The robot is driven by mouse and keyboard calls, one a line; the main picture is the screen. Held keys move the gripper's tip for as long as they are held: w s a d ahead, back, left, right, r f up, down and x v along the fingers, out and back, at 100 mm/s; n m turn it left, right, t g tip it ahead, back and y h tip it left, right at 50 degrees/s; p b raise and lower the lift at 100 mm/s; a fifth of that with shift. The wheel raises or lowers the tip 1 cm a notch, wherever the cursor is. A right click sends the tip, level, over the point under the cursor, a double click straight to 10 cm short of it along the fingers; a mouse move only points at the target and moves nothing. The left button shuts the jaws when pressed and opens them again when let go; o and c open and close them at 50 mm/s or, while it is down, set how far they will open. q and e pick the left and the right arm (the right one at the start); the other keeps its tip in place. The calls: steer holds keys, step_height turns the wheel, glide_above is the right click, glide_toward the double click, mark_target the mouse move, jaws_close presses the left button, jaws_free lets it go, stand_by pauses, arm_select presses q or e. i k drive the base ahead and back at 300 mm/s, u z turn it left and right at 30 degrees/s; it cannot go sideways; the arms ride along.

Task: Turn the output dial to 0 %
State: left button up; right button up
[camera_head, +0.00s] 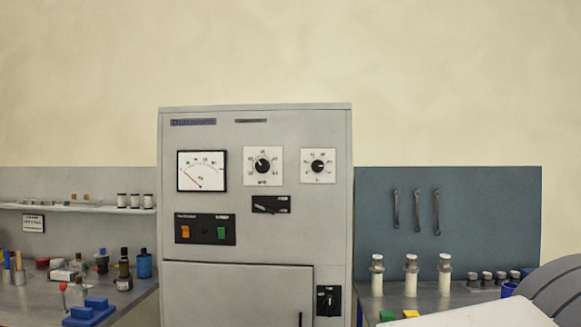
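A grey control cabinet (258,258) stands upright in the middle. Two round black dials on white square plates sit on its upper face. The left dial (262,166) is larger, and the right dial (317,167) is smaller. Their labels and scale figures are too small to read, so I cannot tell which is the output dial or its exact setting. Neither of my grippers is in view, and nothing touches the dials.
The cabinet also has a needle meter (202,171), a black switch (270,204), a panel with orange and green buttons (205,229) and a lower rotary switch (328,301). Benches with bottles, jars and blocks flank it. Wrenches (416,211) hang on the right board.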

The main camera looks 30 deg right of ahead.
mark_target(317, 165)
steer(key=u, duration=0.5)
steer(key=i, duration=1.25)
steer(key=z, duration=0.4)
